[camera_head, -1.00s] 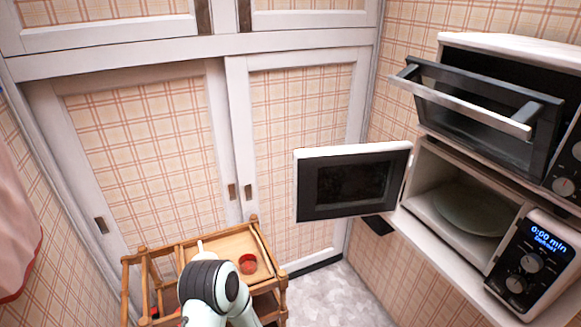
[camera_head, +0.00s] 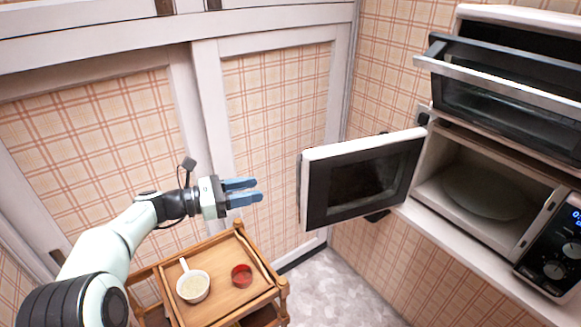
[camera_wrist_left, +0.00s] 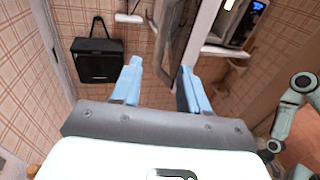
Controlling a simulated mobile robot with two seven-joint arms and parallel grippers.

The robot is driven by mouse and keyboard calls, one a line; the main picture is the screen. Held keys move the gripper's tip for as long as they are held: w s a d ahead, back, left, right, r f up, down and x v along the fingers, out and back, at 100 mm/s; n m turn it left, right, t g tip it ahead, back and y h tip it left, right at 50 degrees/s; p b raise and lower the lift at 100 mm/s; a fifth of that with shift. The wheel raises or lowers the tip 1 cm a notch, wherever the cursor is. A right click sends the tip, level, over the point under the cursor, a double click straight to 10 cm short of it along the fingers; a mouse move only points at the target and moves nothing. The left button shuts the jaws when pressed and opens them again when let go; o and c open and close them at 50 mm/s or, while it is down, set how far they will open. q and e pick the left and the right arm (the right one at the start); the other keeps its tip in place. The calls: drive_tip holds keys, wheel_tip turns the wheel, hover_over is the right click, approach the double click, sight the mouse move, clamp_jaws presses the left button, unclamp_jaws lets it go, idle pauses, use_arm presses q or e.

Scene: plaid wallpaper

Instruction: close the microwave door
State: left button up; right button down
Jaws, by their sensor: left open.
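The microwave door (camera_head: 362,182), white-framed with a dark window, stands wide open, swung out to the left of the microwave. The microwave's lit interior (camera_head: 440,190) shows a round plate (camera_head: 485,192). My left gripper (camera_head: 259,190), with blue fingers, is open and empty to the left of the door's free edge, pointing toward it with a gap between. In the left wrist view its fingers are spread (camera_wrist_left: 159,68), and a dark, pale-edged panel, apparently the door (camera_wrist_left: 176,42), shows beyond them. My right gripper is not in view.
A toaster oven (camera_head: 510,95) with its glass door tilted open sits above the microwave. Sliding cabinet doors (camera_head: 275,140) stand behind. A black bag-like object (camera_wrist_left: 97,62) shows in the wrist view.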

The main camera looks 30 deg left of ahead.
sight(297, 170)
use_arm(q)
drive_tip(key=shift+h, duration=0.3)
drive_tip(key=r+x, duration=0.1)
drive_tip(key=x, duration=0.3)
drive_tip(key=r+p+x, duration=0.1)
drive_tip(key=x, duration=0.3)
drive_tip(key=r+x, duration=0.1)
drive_tip(key=x, duration=0.3)
drive_tip(key=shift+w+d, duration=0.2)
drive_tip(key=shift+w, duration=0.2)
clamp_jaws()
